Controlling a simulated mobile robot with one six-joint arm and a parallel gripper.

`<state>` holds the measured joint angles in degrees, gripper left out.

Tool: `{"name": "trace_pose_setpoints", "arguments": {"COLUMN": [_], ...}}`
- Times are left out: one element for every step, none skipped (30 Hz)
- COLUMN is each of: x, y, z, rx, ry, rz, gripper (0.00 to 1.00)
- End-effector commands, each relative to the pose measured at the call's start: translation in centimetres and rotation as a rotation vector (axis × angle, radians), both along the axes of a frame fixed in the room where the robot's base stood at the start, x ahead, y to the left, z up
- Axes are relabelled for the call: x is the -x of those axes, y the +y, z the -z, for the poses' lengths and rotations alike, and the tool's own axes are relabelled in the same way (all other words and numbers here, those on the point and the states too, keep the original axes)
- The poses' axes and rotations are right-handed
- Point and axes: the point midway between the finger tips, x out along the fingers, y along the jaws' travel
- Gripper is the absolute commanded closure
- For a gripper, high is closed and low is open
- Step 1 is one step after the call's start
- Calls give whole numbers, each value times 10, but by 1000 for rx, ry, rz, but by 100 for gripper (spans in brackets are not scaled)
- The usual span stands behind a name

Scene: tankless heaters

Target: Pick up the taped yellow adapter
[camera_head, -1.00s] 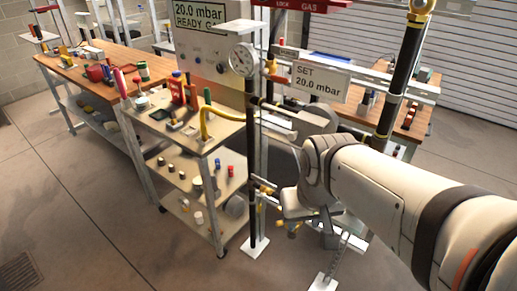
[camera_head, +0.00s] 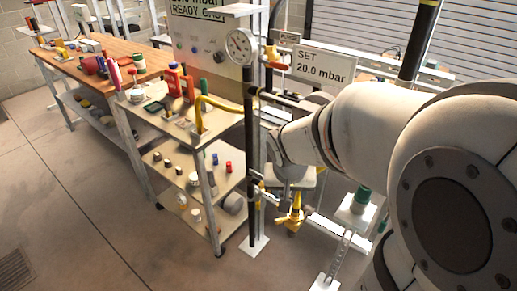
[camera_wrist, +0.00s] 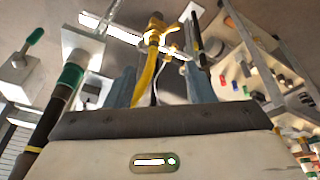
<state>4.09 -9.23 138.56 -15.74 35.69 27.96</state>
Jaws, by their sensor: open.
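A yellow fitting with a brass-coloured body (camera_head: 291,219), which looks like the taped yellow adapter, sits low beside the black upright pipe in the head view. I cannot make out tape on it. In the wrist view a yellow fitting with a long yellow stem (camera_wrist: 147,72) shows between and beyond my fingers. My gripper (camera_wrist: 160,82) is open, with a blue-grey finger on each side of the stem and no clear contact. In the head view my gripper (camera_head: 295,190) is just above the yellow fitting, its fingers mostly hidden.
The black pipe (camera_head: 251,150) with a gauge (camera_head: 241,44) stands left of my arm. A cart (camera_head: 207,155) with shelves of small parts and a yellow hose (camera_head: 215,102) is further left. A green-topped fitting on a white block (camera_head: 357,210) stands to the right. Floor is clear at lower left.

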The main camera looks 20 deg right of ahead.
Motion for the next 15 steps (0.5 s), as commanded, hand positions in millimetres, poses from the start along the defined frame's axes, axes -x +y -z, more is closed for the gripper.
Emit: {"name": "trace_pose_setpoints", "arguments": {"x": [-15, -23, -33, -39, -45, -52, -57, -61, -65, -68, -70, -72, -74, -75, -77], "y": [-13, -19, -27, -33, -38, -43, -47, -50, -53, -55, -56, -58, -59, -60, -61], "z": [33, 44, 59, 69, 79, 90, 98, 104, 112, 117, 120, 124, 127, 130, 134], "rx": [5, 7, 6, 5, 3, 0, -5, -8, -13, -17, -19, -23, -23, -25, -25], "ry": [-7, -18, -33, -43, -52, -64, -72, -80, -88, -93, -97, -102, -103, -105, -107], "rz": [55, 85, 121, 145, 167, 193, 211, 225, 241, 252, 260, 268, 272, 277, 278], "gripper": [51, 51, 51, 51, 51, 51, 51, 51, 51, 51, 51, 51, 51, 51, 51]}}
